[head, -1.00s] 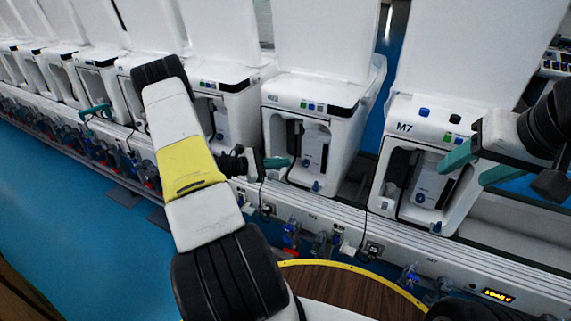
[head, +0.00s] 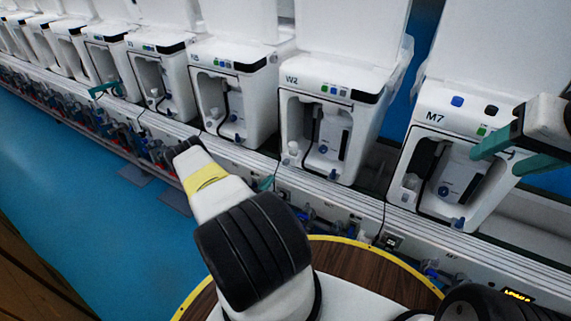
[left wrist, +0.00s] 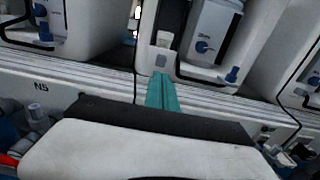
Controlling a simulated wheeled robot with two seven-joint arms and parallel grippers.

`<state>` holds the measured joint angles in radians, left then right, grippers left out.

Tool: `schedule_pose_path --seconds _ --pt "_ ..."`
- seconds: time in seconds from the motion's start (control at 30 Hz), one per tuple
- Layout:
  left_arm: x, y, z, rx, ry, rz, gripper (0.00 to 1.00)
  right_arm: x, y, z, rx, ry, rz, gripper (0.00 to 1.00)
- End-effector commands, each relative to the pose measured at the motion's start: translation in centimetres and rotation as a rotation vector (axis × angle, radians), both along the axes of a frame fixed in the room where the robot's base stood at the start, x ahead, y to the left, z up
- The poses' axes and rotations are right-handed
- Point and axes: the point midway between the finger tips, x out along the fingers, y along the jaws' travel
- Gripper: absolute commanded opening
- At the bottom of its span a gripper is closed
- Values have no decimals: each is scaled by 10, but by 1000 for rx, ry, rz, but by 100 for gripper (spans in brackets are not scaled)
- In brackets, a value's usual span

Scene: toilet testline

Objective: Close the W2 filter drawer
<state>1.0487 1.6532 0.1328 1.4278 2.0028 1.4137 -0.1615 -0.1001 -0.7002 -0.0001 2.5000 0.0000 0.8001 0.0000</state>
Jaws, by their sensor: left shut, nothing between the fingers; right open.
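The W2 machine (head: 329,88) stands right of centre in the head view, white with an open front bay. Inside it is a grey filter drawer unit (head: 336,140) with a dark side and a blue knob; I cannot tell how far it stands out. My left gripper (head: 265,184) is low and left of the W2 bay, mostly hidden by my arm. In the left wrist view its teal fingers (left wrist: 162,92) are together and empty, below a bay that looks like W2's, apart from its drawer unit (left wrist: 210,35). My right gripper (head: 512,152) is open and empty before the M7 machine.
The M7 machine (head: 455,150) stands to the right, and several similar machines run leftward. A pale ledge (head: 150,118) runs below them, with hoses and blue fittings underneath. A teal object (head: 105,90) shows at a machine further left. Blue floor (head: 60,200) is clear at left.

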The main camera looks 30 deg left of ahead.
Motion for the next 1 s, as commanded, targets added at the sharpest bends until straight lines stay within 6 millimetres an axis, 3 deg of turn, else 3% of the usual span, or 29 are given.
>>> schedule_pose_path --seconds 0.2,0.4,0.6,1.0 --pt "49 -6 0 1 -2 -5 0 0 0 0 0 0 0 56" --pt "79 -8 0 2 -1 -4 0 0 0 0 0 0 0 56" --pt "91 -8 0 0 1 -3 0 0 0 0 0 0 0 56" --pt "92 -8 0 -1 0 -1 0 0 0 0 0 0 0 56"
